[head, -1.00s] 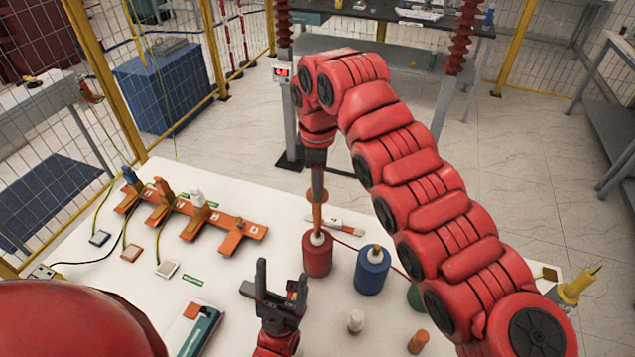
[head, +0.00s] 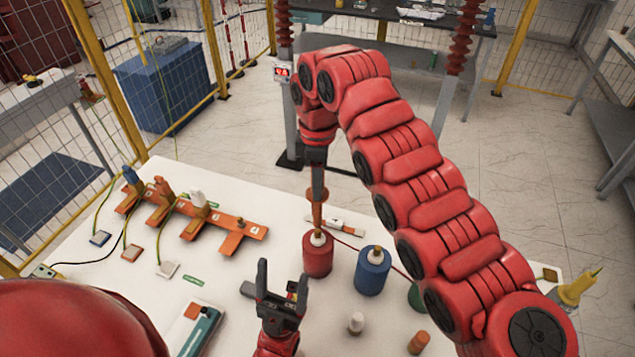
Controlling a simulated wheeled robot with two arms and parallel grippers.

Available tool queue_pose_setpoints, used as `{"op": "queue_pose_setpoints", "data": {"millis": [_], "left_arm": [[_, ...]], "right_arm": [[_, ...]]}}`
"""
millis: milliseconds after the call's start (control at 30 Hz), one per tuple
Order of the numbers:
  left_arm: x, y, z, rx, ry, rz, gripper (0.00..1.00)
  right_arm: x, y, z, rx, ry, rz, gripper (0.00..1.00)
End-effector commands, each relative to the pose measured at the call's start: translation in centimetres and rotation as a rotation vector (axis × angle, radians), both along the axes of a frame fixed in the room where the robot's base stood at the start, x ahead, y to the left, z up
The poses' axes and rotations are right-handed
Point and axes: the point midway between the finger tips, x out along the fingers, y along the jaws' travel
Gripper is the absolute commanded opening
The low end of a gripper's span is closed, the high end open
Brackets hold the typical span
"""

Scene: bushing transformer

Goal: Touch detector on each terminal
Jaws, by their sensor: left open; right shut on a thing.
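My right gripper (head: 315,160) points down and is shut on the detector (head: 317,213), a thin upright stick with an orange lower part. The detector's lower end meets the top of the red terminal (head: 317,260) and appears to touch it. The blue terminal (head: 372,273) stands just to the right, with nothing on it. A green terminal (head: 414,298) shows only partly behind my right arm. My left gripper (head: 282,276) is open and empty, pointing up over the table in front of the red terminal.
An orange rack (head: 225,226) with several plugs and clips stands at the left on the white table (head: 120,283). A teal-and-white device (head: 198,333) lies in front. A white peg (head: 356,322) and an orange peg (head: 418,342) stand near the front. A red display (head: 282,72) is at the back.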

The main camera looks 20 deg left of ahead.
Motion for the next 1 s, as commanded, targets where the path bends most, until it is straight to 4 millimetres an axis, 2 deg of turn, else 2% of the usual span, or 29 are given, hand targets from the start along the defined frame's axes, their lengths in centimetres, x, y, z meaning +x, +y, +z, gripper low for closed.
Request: {"op": "queue_pose_setpoints", "data": {"millis": [500, 1000], "left_arm": [[0.0, 0.0, 3.5, 0.0, -0.007, 0.001, 0.75], [0.0, 0.0, 6.4, 0.001, -0.008, 0.0, 0.75]], "right_arm": [[0.1, 0.0, 5.3, 0.001, -0.004, -0.001, 0.0], [0.0, 0.0, 9.2, 0.001, -0.002, 0.0, 0.0]]}}
